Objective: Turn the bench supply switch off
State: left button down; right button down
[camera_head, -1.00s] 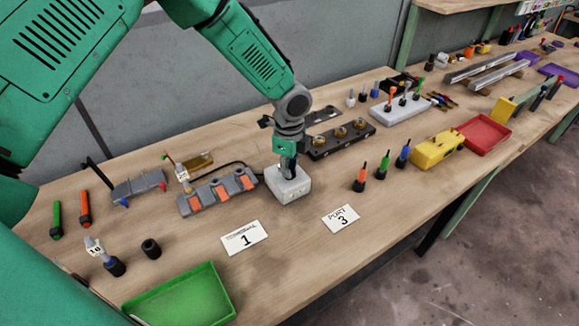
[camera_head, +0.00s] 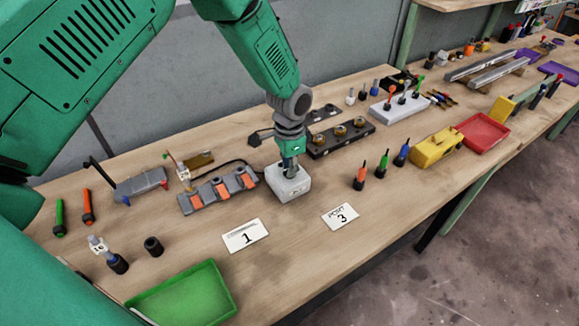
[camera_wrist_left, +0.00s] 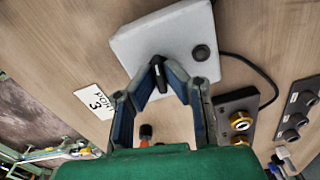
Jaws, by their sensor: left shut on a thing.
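The bench supply is a white-grey box (camera_head: 291,188) near the middle of the bench, and it also shows in the left wrist view (camera_wrist_left: 150,40). On its top are a black switch lever (camera_wrist_left: 159,75) and a round dark knob (camera_wrist_left: 201,53). My left gripper (camera_head: 289,168) points down onto the box. In the left wrist view its fingertips (camera_wrist_left: 163,68) are closed around the black lever. The gripper hides the switch in the head view, and I cannot tell the lever's on or off position. My right gripper is not in view.
A grey block with orange parts (camera_head: 207,196) stands left of the box, and a black block with brass terminals (camera_head: 335,142) stands behind right. Cards marked 1 (camera_head: 245,236) and 3 (camera_head: 340,216) lie in front. A green tray (camera_head: 190,300) is at the front left.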

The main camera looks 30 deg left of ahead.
pick_arm(q)
jog(key=shift+s+f+n, duration=0.1)
jog(key=shift+f+n, duration=0.15)
jog(key=shift+n, duration=0.55)
jog(key=c, duration=1.7)
grip_release()
jog(key=shift+w, duration=0.25)
notch_tip(320, 180, up, 12)
jog(key=shift+w+f, duration=0.1)
